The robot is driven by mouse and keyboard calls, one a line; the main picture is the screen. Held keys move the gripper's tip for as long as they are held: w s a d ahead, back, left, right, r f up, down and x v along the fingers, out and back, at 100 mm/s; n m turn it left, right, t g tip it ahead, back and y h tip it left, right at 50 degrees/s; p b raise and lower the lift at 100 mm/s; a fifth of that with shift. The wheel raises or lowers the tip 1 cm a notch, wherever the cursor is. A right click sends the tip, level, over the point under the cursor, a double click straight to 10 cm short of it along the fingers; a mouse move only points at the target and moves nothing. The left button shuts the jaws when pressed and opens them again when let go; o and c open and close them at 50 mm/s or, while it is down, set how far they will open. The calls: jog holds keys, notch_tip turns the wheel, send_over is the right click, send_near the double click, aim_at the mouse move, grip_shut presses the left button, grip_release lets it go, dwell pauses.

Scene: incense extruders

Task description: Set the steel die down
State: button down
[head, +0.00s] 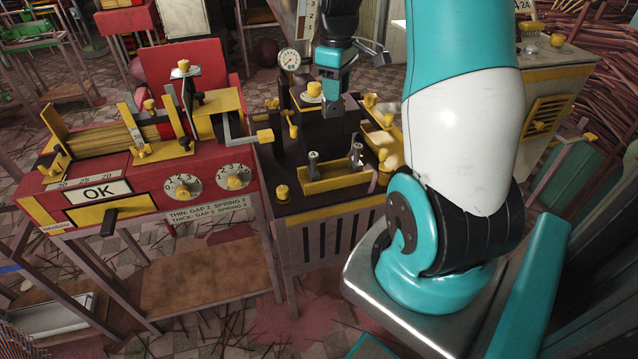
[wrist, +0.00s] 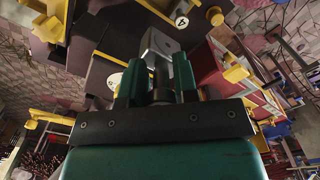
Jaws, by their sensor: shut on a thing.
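My gripper (head: 333,88) is above the dark extruder body (head: 322,130) in the head view. In the wrist view its two teal fingers (wrist: 156,80) are shut on the steel die (wrist: 160,45), a grey metal piece with a paler face beyond the fingertips. The die is hard to make out in the head view. I cannot tell whether it touches anything below. Two small upright metal pieces (head: 357,155) stand at the yellow tray (head: 325,183) in front of the extruder.
A red machine (head: 120,200) with an OK sign and two dials stands to the left. A round gauge (head: 289,60) rises behind the extruder. A yellow-edged trough (head: 383,137) lies to its right. Yellow knobs (head: 282,192) stick up around the dark bench top.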

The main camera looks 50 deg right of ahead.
jog(key=shift+s+d+b, duration=0.15)
jog(key=shift+d+b, duration=0.35)
jog(key=shift+s+b, duration=0.15)
jog(key=shift+b, duration=1.1)
jog(key=shift+b, duration=0.3)
notch_tip(320, 180, down, 19)
jog(key=shift+s+f+b, duration=0.1)
jog(key=shift+f+b, duration=0.05)
jog(key=shift+b, duration=0.75)
jog(key=shift+f, duration=0.15)
jog(key=c, duration=0.9)
grip_release()
